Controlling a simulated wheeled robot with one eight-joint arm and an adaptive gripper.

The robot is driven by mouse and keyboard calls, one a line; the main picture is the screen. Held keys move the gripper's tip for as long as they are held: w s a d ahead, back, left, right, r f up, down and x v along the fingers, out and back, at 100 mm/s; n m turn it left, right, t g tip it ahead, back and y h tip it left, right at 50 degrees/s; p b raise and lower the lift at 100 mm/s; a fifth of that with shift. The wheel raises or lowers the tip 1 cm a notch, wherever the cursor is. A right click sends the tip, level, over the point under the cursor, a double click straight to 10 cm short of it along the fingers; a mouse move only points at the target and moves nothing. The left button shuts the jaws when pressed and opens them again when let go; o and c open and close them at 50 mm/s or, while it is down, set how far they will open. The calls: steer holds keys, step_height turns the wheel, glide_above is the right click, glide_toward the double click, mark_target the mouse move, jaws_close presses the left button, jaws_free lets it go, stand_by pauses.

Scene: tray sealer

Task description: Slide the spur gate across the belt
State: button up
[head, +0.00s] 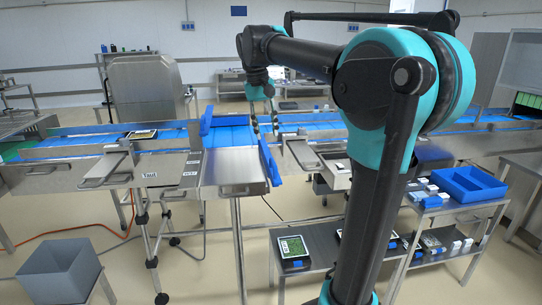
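The blue conveyor belt (230,134) runs left to right, with a short spur (228,170) branching off it toward the front. A blue bar (206,121) stands at the left of the spur's mouth, and another slanted blue bar (269,163) lies along its right side. I cannot tell for sure which bar is the spur gate. My gripper (265,126) hangs pointing down over the right side of the spur, just above the upper end of the slanted bar. Its two dark fingers look spread with nothing between them. Whether they touch the bar is too small to tell.
A filled tray (142,134) sits on the belt at left. A low bench (320,240) and a cart with a blue crate (468,183) stand at right. My arm hides part of the belt's right half.

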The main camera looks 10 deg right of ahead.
glide_toward(273, 161)
steer(key=shift+g, duration=0.3)
steer(key=f, duration=0.5)
steer(key=d+f, duration=0.1)
steer(key=f, duration=0.2)
steer(key=shift+w+f, duration=0.1)
stand_by(0.3)
jaws_close()
stand_by(0.4)
